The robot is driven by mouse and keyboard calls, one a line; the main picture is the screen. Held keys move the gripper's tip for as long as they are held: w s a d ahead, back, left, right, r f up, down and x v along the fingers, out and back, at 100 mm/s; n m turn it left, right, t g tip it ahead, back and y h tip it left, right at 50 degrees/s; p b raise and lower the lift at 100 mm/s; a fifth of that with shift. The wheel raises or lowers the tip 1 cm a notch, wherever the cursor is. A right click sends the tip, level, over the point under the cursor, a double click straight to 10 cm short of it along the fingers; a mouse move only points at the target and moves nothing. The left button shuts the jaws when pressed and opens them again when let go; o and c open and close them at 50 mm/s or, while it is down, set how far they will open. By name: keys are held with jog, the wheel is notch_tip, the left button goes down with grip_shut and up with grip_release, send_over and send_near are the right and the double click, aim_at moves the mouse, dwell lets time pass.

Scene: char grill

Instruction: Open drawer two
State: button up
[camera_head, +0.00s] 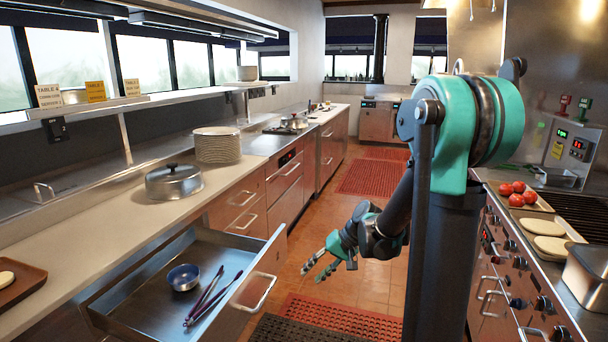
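One drawer (141,283) in the left counter is pulled out, with a metal handle (254,292) on its wooden front. A blue bowl (183,278) and tongs (212,297) lie inside it. Beyond it are closed drawers with metal handles, among them an upper one (240,196) and a lower one (244,219). No number shows on any drawer, so I cannot tell which is drawer two. My gripper (317,271) hangs over the floor to the right of the open drawer, apart from it. Its fingers are spread and empty.
A lidded pan (173,181) and a stack of plates (217,146) stand on the left counter. The right counter holds tomatoes (518,194), flat breads (548,227) and a grill with knobs.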

jog(key=s+d+f+t+h, duration=0.3)
jog(key=s+d+h, duration=0.4)
jog(key=s+d, duration=0.8)
jog(key=shift+s+d, duration=0.4)
jog(key=shift+s, duration=0.1)
